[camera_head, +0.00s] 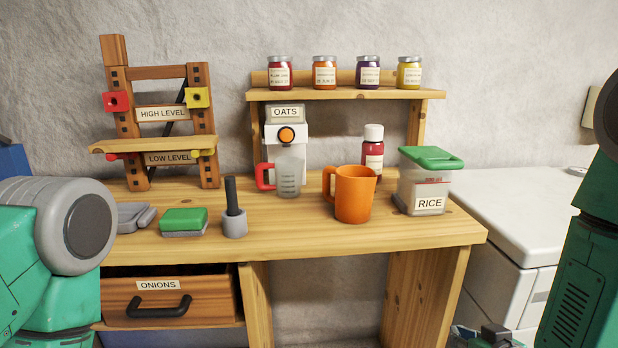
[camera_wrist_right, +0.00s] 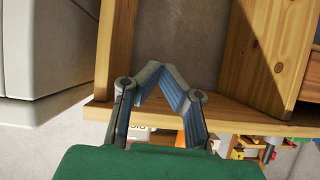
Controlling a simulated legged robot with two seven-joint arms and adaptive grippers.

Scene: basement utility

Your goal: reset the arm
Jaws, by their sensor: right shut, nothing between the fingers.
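My right arm (camera_head: 585,260) comes in at the right edge of the head view. My right gripper (camera_head: 490,340) shows only partly at the bottom edge, low beside the wooden table (camera_head: 330,236). In the right wrist view its fingers (camera_wrist_right: 160,75) meet at the tips, shut and empty, with the table's wood behind them. My left arm (camera_head: 50,240) fills the lower left of the head view; its gripper is out of view.
On the table stand an orange mug (camera_head: 354,195), a rice container (camera_head: 425,182), an oats dispenser (camera_head: 287,155) and a green sponge (camera_head: 184,220). Several jars line the shelf (camera_head: 350,94). An onions drawer (camera_head: 170,300) is below. A white appliance (camera_head: 520,230) stands right.

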